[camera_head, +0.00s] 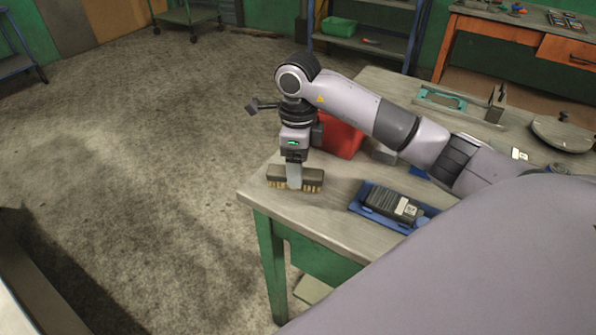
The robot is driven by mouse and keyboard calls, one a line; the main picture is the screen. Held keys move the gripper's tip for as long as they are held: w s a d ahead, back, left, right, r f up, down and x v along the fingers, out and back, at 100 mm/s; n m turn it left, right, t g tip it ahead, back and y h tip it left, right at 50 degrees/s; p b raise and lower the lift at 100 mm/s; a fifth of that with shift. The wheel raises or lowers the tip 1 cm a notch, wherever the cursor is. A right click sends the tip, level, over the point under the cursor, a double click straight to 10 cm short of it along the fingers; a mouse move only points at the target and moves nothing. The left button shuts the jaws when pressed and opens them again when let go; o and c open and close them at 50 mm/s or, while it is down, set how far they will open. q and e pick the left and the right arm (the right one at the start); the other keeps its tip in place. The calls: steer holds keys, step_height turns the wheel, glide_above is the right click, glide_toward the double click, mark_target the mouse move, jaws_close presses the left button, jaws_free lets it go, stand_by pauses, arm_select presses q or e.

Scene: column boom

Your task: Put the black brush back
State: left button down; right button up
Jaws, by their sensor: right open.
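The black brush (314,176), a dark block with tan bristles pointing down, stands on the workbench (330,200) near its left corner. My right gripper (294,178) points straight down at the middle of the brush, and its finger covers part of the brush's front. Its jaws are open around or beside the brush; the far finger is hidden, so I cannot tell whether they touch it. My left gripper is out of view.
A blue tray (357,207) holding a black item with a white label (405,207) lies right of the brush. A red box (345,139) stands behind my wrist. The floor at left is clear.

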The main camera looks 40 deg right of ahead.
step_height(320, 180, up, 9)
steer(key=shift+r, duration=0.2)
steer(key=shift+s+f, duration=0.1)
stand_by(0.6)
